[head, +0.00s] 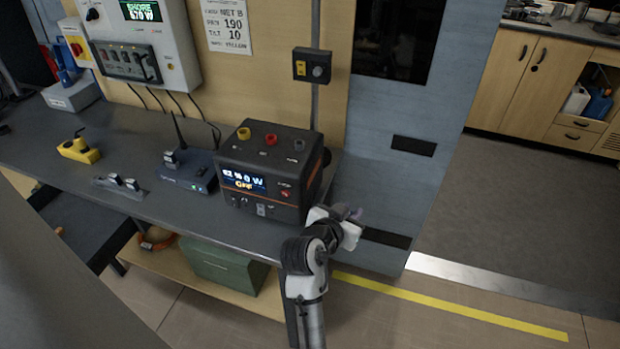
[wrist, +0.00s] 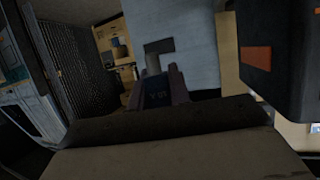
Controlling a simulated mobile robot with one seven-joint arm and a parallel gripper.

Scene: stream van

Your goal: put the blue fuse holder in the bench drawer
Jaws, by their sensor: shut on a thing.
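My gripper (head: 354,214) is in the air just right of the black power unit, by the bench's right end. In the wrist view its fingers (wrist: 161,88) are shut on a dark blue block with faint lettering, the blue fuse holder (wrist: 157,93). A grey bent shape shows just beyond the block; I cannot tell whether it belongs to it. In the head view the fuse holder cannot be made out at the fingertips. A dark drawer-like box (head: 86,232) sticks out below the bench top at the far left, seemingly the bench drawer pulled out.
The black power unit (head: 270,170) stands at the bench's right end, close to my gripper. A blue router (head: 188,172), a small switch strip (head: 122,184) and a yellow object (head: 78,150) lie on the bench (head: 140,140). A green box (head: 220,265) sits on the shelf below.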

